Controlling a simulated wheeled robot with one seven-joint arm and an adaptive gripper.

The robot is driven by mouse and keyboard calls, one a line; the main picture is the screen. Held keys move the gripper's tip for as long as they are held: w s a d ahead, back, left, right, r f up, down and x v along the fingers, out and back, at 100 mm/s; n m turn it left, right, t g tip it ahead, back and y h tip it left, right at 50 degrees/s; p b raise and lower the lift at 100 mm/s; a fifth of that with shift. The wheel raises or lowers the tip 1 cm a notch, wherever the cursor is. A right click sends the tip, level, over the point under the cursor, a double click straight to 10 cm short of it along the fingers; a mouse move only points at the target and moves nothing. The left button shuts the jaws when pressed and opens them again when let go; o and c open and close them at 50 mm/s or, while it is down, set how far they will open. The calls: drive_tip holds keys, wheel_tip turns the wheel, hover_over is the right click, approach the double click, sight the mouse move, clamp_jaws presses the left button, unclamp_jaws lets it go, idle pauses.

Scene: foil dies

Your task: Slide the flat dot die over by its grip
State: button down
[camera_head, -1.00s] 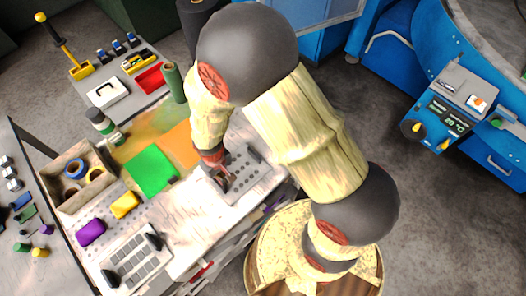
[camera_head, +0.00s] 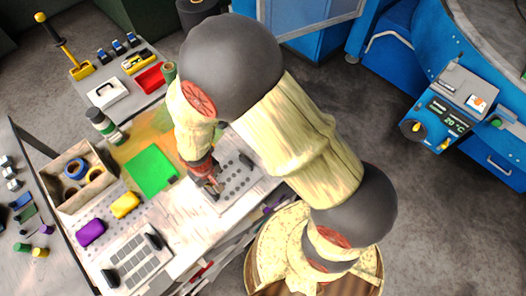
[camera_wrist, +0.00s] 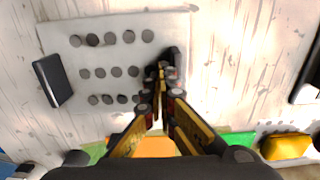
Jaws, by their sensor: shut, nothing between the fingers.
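The flat dot die (camera_head: 228,193), a pale plate with rows of grey dots and a dark grip at each end, lies on the workbench. Its far grip (camera_head: 246,160) is clear in the head view and is the left one (camera_wrist: 52,80) in the wrist view. The other grip (camera_wrist: 173,58) is partly hidden by my fingers. My gripper (camera_head: 217,188) is shut and empty, low at that end of the die. In the wrist view my fingertips (camera_wrist: 162,70) are right beside this grip; I cannot tell whether they touch it.
A second die (camera_head: 132,258) with bar marks lies at lower left. A green sheet (camera_head: 150,171), yellow block (camera_head: 125,205), purple block (camera_head: 91,232) and wooden box (camera_head: 78,179) are nearby. Bare bench (camera_head: 186,222) shows between the two dies.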

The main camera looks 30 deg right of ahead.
drive_tip(key=shift+s+a, duration=0.2)
drive_tip(key=shift+a, duration=0.45)
drive_tip(key=shift+s+a, duration=0.25)
drive_tip(key=shift+a, duration=0.45)
drive_tip(key=shift+s+a, duration=0.2)
drive_tip(key=shift+a, duration=0.45)
drive_tip(key=shift+w+d, duration=0.25)
drive_tip(key=shift+d, duration=0.45)
drive_tip(key=shift+r+p, duration=3.35)
drive_tip(key=shift+r, duration=1.2)
drive_tip(key=s+d, duration=0.1)
drive_tip(key=s+d+g, duration=0.1)
drive_tip(key=s, duration=0.1)
drive_tip(key=shift+f+n+h, duration=0.1)
drive_tip(key=shift+n+h, duration=0.2)
drive_tip(key=shift+n, duration=0.1)
drive_tip(key=s+d+r+m+t+b, duration=0.2)
drive_tip(key=d+r+t+b, duration=0.1)
drive_tip(key=d+r+b, duration=0.4)
drive_tip(key=s+d+r+m+t+b, duration=0.2)
drive_tip(key=d+r+b, duration=0.5)
drive_tip(key=d+r, duration=0.5)
wheel_tip(320, 180, up, 2)
drive_tip(key=shift+d+r+t, duration=0.1)
drive_tip(key=shift+d+t, duration=0.1)
drive_tip(key=shift+t, duration=0.6)
